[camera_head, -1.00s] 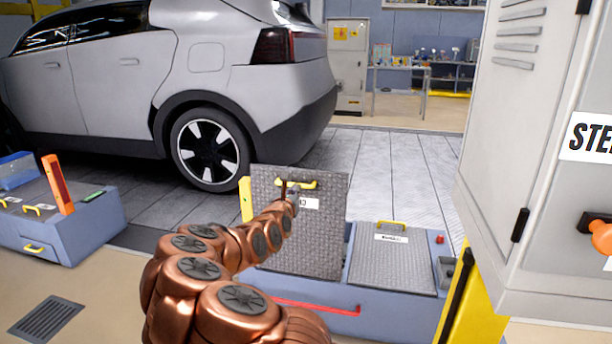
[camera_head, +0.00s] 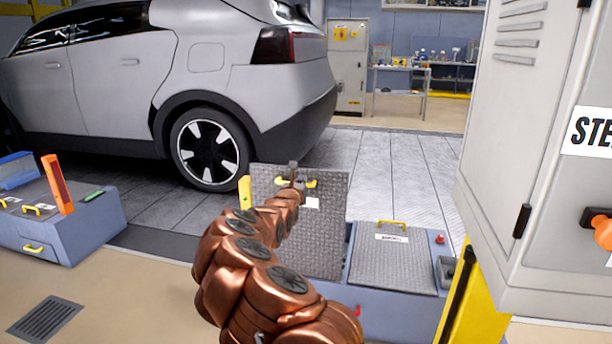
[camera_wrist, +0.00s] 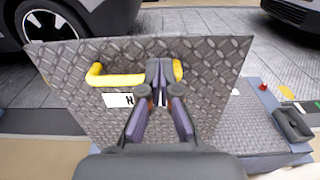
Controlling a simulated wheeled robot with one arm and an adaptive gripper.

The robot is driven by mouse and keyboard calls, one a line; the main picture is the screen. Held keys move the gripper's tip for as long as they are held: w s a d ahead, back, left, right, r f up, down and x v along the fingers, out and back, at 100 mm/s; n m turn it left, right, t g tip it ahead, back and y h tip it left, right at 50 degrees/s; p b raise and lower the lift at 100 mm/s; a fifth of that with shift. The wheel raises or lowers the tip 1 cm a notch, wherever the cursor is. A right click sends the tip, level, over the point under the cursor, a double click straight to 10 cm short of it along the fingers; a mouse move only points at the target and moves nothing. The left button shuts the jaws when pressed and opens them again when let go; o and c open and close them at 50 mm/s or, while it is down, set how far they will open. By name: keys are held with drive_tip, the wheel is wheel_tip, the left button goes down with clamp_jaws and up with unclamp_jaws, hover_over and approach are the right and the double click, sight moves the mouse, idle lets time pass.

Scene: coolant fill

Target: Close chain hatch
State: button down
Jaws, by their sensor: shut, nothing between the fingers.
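The open hatch lid (camera_head: 325,235) is a grey diamond-plate panel standing upright on a blue-grey floor box. It has a yellow handle (camera_wrist: 115,79) and a white label (camera_wrist: 118,100) whose text is mostly hidden. My gripper (camera_wrist: 158,75) is shut and empty, its fingertips in front of the lid's face, over the handle's right part. I cannot tell whether the fingertips touch the lid or handle. In the head view my gripper (camera_head: 292,175) is near the lid's top edge, and my arm hides the lid's lower left and part of the box.
A second, closed hatch (camera_head: 393,265) with a yellow handle lies to the right, next to a red button (camera_head: 440,239). A tall grey cabinet (camera_head: 530,150) stands at the right. A car (camera_head: 170,80) is behind. Another floor box (camera_head: 75,230) is at the left.

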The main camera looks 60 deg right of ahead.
sight(308, 171)
drive_tip(key=x, duration=0.3)
drive_tip(key=shift+w+d, duration=0.25)
drive_tip(key=shift+w, duration=0.05)
drive_tip(key=shift+w+d+f, duration=0.1)
drive_tip(key=shift+d+f, duration=0.05)
drive_tip(key=shift+d, duration=0.45)
drive_tip(key=shift+x, duration=0.85)
